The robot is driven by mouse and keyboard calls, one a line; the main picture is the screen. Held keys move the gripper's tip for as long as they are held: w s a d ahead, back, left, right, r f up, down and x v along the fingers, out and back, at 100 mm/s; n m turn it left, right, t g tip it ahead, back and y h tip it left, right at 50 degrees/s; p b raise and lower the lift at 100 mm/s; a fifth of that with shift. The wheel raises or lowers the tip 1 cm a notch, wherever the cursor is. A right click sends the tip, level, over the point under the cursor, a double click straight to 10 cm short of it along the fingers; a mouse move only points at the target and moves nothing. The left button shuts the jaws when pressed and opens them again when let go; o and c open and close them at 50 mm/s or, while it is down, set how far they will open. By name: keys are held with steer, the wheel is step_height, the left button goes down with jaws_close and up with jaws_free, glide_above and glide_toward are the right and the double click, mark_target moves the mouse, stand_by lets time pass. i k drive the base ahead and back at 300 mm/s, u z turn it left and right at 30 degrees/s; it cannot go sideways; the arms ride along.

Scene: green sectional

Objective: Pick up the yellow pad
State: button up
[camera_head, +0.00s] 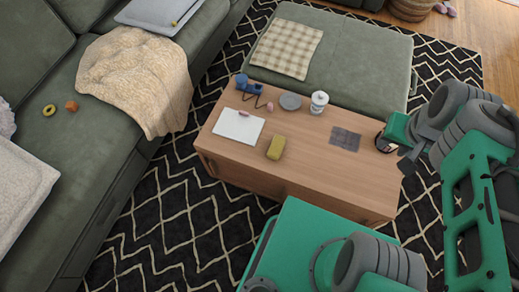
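The yellow pad (276,147) is a small, thick, rounded block lying on the wooden coffee table (235,163), near its front edge and left of the table's middle. It is fully visible and nothing touches it from above. My gripper (398,153) is over the right end of the table, well to the right of the pad and apart from it. Its fingers are small, dark and partly hidden, so I cannot tell whether they are open.
White paper (239,126) lies left of the pad; a dark grey square (345,139) lies to the right. A blue telephone (248,86), a grey dish (290,101) and a white jar (318,103) stand behind. A dark round item (383,145) is by my gripper. The green sofa (55,130) borders the left.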

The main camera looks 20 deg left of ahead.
mark_target(274, 152)
steer(key=u, duration=2.65)
steer(key=i, duration=1)
